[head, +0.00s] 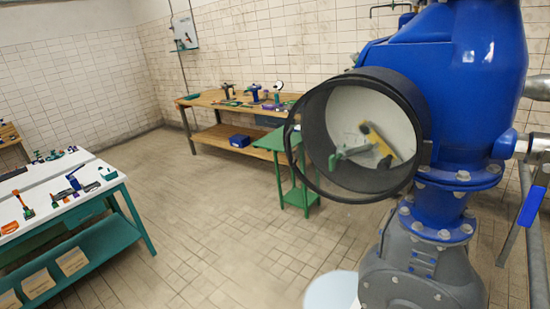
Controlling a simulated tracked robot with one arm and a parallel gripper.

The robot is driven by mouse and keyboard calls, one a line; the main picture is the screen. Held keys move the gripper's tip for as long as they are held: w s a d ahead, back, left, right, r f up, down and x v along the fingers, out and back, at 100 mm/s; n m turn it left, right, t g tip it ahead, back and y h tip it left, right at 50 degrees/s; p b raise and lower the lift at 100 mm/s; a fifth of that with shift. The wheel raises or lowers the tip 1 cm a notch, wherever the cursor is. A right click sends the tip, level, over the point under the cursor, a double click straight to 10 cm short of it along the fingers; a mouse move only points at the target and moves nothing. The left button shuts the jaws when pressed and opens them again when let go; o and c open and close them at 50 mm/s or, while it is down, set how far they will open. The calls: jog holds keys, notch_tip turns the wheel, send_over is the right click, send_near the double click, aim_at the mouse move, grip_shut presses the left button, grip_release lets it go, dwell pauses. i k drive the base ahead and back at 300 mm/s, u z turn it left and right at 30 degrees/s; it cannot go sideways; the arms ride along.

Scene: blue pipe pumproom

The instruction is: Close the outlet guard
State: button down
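A round black housing (317,128) is mounted on the left side of the large blue pump body (475,65). A thin black ring (297,172), which looks like the outlet guard's rim, stands off the housing at its left and lower side. The guard looks at least partly open; I cannot tell whether the ring holds a clear pane. Inside the housing is a pale round face (350,108), with a yellow part (376,138) and a grey-green handle-like part (350,154) in front of it. My gripper is not in view.
A grey flanged valve body (415,275) stands below the pump, with a white round container (331,290) beside it. A small green table (284,143) and a wooden workbench (230,101) stand behind. A white-topped bench (62,212) is left. The tiled floor between is clear.

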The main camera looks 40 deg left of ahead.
aim_at(424, 149)
jog(key=i, duration=0.95)
jog(key=z, duration=0.05)
